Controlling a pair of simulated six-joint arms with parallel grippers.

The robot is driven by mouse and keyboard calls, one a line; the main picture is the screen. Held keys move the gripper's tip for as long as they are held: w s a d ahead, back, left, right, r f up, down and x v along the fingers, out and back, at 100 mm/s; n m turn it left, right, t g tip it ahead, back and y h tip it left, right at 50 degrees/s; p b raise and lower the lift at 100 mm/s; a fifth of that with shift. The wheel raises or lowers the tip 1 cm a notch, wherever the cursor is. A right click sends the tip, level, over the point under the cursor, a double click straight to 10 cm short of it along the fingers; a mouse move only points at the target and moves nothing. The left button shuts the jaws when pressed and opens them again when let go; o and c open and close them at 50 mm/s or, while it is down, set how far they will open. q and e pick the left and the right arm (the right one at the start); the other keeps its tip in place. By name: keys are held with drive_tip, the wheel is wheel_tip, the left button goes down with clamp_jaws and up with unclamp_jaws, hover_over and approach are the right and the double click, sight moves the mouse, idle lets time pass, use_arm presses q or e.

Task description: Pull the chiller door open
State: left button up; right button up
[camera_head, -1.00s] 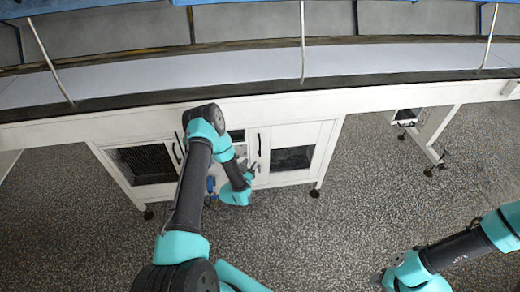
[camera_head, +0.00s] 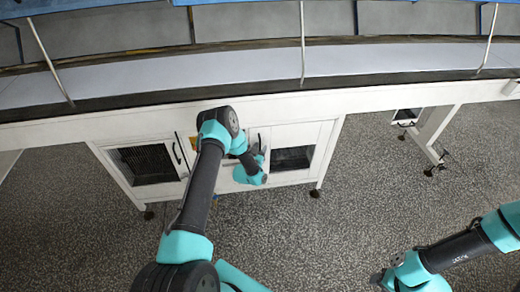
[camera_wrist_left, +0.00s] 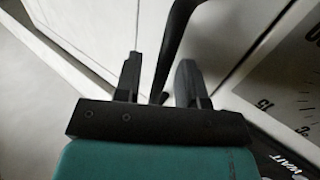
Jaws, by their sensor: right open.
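The white cabinet under the long bench has a right door (camera_head: 305,134) with a dark window and a black upright handle at its left side, and a left door (camera_head: 125,180) with a mesh window and its own black handle (camera_head: 177,153). Both doors look closed. I cannot tell by label which is the chiller door. My left gripper (camera_head: 258,150) is at the right door's handle. In the left wrist view its fingers (camera_wrist_left: 160,85) are apart, with the black handle (camera_wrist_left: 175,35) running between them; contact is unclear. My right gripper (camera_head: 378,278) is open and empty, low over the floor.
A dial (camera_wrist_left: 295,90) and a dark label reading "WAIT" (camera_wrist_left: 288,163) are close beside my left gripper in the wrist view. The bench (camera_head: 400,103) overhangs the cabinet. The speckled floor (camera_head: 330,230) in front is clear.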

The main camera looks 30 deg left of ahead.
use_arm(q)
clamp_jaws()
idle(0.3)
drive_tip(key=shift+d, duration=0.15)
